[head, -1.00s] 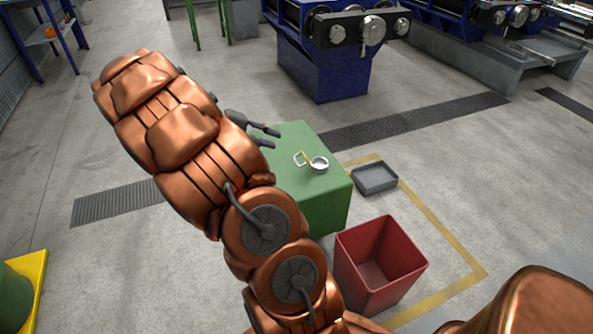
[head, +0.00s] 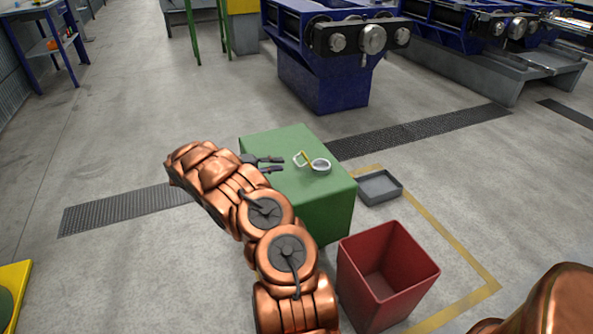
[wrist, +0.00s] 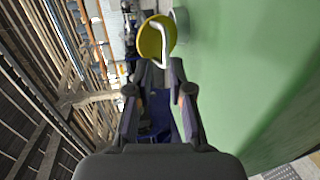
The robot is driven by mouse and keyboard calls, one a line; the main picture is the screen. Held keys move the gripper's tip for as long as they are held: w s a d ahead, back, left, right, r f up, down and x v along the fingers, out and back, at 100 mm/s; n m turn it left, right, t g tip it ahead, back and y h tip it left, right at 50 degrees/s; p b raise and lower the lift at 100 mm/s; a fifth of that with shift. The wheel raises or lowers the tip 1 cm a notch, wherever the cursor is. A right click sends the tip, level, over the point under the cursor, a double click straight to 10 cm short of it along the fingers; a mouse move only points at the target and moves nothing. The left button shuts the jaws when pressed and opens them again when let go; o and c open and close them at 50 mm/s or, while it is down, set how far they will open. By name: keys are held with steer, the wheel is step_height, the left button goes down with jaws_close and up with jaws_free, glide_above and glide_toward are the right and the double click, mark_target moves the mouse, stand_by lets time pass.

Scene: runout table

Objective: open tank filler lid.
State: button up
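The green tank (head: 330,205) stands on the floor in the middle of the head view, with a round pale filler neck (head: 321,165) on its top. The filler lid (head: 306,158) stands raised on edge at the left of the neck, with a white loop handle (head: 298,161) on its left side. In the wrist view the lid is a yellow disc (wrist: 149,40) with its handle (wrist: 162,42) just beyond the fingertips. My gripper (head: 272,165) is open and empty, left of the handle and apart from it. Its spread fingers also show in the wrist view (wrist: 155,85).
A red open bin (head: 385,275) stands in front of the tank, and a grey tray (head: 380,187) lies on the floor to its right. A blue machine (head: 325,85) stands behind. The floor left of the tank is clear.

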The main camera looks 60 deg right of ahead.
mark_target(297, 164)
steer(key=shift+d+f, duration=0.25)
steer(key=shift+f, duration=0.25)
steer(key=shift+b+x, duration=0.5)
steer(key=shift+x, duration=3.25)
steer(key=shift+c, duration=0.2)
jaws_close()
